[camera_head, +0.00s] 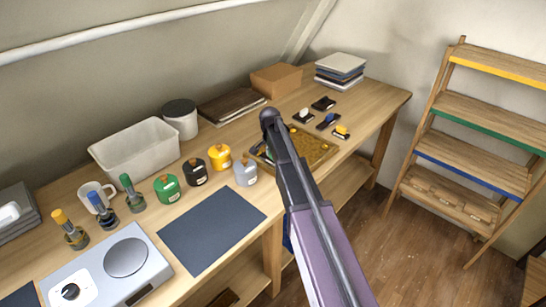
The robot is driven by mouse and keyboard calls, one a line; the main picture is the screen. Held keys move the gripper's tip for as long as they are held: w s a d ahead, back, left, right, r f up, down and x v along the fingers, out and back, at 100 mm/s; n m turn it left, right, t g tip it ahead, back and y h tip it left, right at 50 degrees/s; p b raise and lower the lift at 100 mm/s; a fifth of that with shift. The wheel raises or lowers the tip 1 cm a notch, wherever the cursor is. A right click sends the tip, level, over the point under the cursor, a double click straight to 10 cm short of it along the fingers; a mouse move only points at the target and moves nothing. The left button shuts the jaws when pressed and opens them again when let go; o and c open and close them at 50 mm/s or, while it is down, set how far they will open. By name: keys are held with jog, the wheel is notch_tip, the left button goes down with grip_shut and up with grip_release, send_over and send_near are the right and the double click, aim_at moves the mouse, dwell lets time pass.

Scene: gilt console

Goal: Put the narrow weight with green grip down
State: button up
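A narrow weight with a green grip (132,195) stands upright on the wooden table, at the right end of a row. Beside it stand a similar narrow one with a blue grip (101,209) and one with a yellow grip (70,230). My arm reaches in from the bottom, and its dark end (272,122) is over the table near a tray (318,148), well right of the green-grip weight. Whether my fingers are open or shut, or hold anything, I cannot make out. Part of the tray is hidden behind my arm.
Wide weights in green (168,190), black (195,174), yellow (220,158) and grey (245,174) stand right of the narrow ones. A dark mat (211,229) and a scale (108,270) lie in front. A white bin (135,155) and mug (92,192) stand behind.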

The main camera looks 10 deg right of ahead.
jog(key=shift+f, duration=0.15)
jog(key=o, duration=1.3)
jog(key=shift+r, duration=0.25)
notch_tip(320, 180, up, 12)
jog(key=a+p, duration=0.1)
jog(key=p, duration=1.1)
jog(key=shift+s, duration=0.4)
jog(key=shift+a+f, duration=0.1)
jog(key=s+n+y, duration=0.1)
jog(key=s+n, duration=0.9)
jog(key=s, duration=1.8)
jog(key=shift+d+n+g, duration=0.4)
jog(key=shift+s, duration=0.1)
dwell(0.8)
